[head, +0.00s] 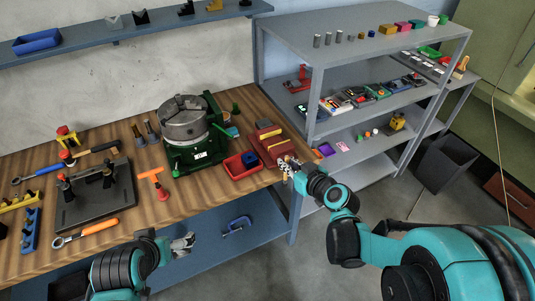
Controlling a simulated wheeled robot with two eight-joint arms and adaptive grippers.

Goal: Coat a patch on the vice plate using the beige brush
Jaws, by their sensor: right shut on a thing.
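The red vice (262,146) sits at the right end of the wooden bench, with paler strips across its top. The plate cannot be clearly told from the vice at this size. My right gripper (286,166) is at the vice's front right edge, shut on a small, pale, partly hidden thing, apparently the beige brush. Whether the bristles touch the plate cannot be told. My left gripper (184,242) hangs in front of the bench, over the lower blue shelf, with no object visible in it. Its finger gap is unclear.
A red bin (236,168) stands left of the vice, by a green machine with a grey chuck (184,122). A dark fixture plate (92,204) and tools fill the bench's left. A grey shelf unit (350,48) stands at right. A blue clamp (236,226) lies below.

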